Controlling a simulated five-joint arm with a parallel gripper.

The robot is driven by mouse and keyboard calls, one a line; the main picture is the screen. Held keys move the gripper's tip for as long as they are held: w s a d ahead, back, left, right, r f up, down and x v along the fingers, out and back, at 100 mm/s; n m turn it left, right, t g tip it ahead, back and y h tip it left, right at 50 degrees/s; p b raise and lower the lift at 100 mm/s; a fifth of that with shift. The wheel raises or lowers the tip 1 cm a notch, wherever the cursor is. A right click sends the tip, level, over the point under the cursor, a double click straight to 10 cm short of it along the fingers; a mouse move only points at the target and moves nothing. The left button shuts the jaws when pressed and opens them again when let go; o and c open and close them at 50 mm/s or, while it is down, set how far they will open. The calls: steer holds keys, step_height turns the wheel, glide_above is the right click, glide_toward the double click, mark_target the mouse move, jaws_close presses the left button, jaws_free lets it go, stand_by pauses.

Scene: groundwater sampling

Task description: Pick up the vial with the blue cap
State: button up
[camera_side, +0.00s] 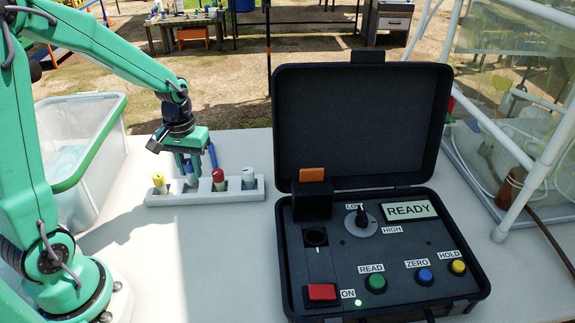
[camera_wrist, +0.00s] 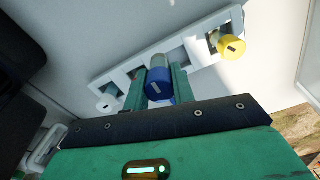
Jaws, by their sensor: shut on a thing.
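My gripper (camera_side: 188,170) is over the white rack (camera_side: 202,198) in the side view, fingers pointing down. In the wrist view its two green fingers (camera_wrist: 158,88) are shut on the vial with the blue cap (camera_wrist: 157,82), one finger on each side. In the side view the fingers mostly hide this vial, and I cannot tell whether it is clear of its slot. A yellow-capped vial (camera_side: 158,183) stands to the left in the rack. A red-capped vial (camera_side: 218,179) and a white-capped vial (camera_side: 248,178) stand to the right.
A black case (camera_side: 283,225) with an open lid, knob and buttons stands to the right; its display reads READY. A clear bin with a green rim (camera_side: 112,128) is at the left. A white-framed clear enclosure (camera_side: 530,155) is at the far right. Bare white table lies before the rack.

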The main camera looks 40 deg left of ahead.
steer(key=s+d+r, duration=0.1)
steer(key=d+r, duration=0.3)
steer(key=d, duration=0.4)
steer(key=shift+s+r, duration=0.4)
steer(key=shift+r, duration=0.15)
step_height(320, 180, up, 8)
stand_by(1.0)
steer(key=shift+w, duration=0.1)
steer(key=w+f+m, duration=0.3)
steer(key=w+m, duration=0.3)
steer(key=w, duration=0.2)
steer(key=shift+d, duration=0.25)
steer(key=shift+r, duration=0.1)
step_height(320, 180, up, 8)
stand_by(1.1)
steer(key=shift+s, duration=0.1)
